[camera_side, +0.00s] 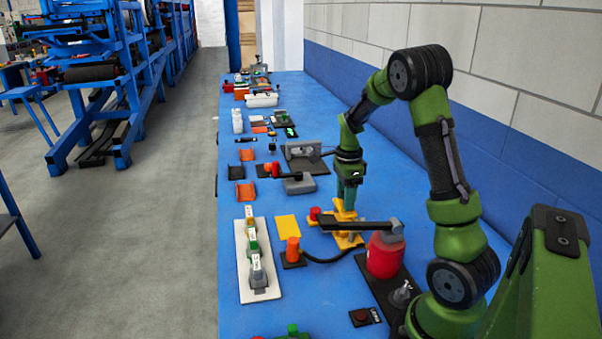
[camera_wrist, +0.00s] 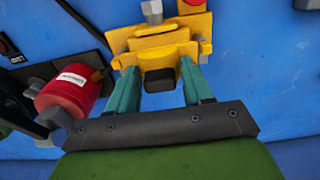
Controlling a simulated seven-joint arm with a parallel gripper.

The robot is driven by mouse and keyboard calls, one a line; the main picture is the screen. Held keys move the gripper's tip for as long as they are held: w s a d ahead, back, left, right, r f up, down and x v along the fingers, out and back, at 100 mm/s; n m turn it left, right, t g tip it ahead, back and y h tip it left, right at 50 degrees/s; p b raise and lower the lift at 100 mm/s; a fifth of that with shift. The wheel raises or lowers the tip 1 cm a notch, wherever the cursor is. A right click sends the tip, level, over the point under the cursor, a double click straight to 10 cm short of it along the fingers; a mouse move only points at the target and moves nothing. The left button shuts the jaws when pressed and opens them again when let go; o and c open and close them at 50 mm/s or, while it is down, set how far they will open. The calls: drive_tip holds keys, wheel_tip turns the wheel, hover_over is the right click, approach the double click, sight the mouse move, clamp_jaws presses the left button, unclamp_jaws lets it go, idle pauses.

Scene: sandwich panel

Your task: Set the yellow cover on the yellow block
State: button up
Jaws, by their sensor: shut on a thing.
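My gripper (camera_side: 347,202) points down over the yellow block (camera_side: 352,238) in the side view. Its green-teal fingers are closed on a yellow piece, the yellow cover (camera_side: 344,214), which sits directly above or on the block. In the wrist view my gripper (camera_wrist: 160,82) has a finger on each side of the yellow cover (camera_wrist: 157,54). More yellow parts of the block (camera_wrist: 201,25) show behind it. Cover and block share one colour and overlap, so I cannot tell whether they touch or are fully seated.
A red cylinder (camera_side: 384,258) with a dark arm stands close in front of the block. A flat yellow plate (camera_side: 287,228) and an orange cylinder (camera_side: 293,248) lie to the left. A white board (camera_side: 246,283) with several fittings is farther left. Bare blue table shows between them.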

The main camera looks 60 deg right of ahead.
drive_tip(key=shift+f, duration=0.15)
drive_tip(key=shift+f, duration=0.75)
drive_tip(key=shift+f, duration=0.35)
drive_tip(key=shift+f, duration=0.3)
drive_tip(key=shift+f, duration=0.5)
idle(1.0)
drive_tip(key=o, duration=1.5)
drive_tip(key=shift+r, duration=0.1)
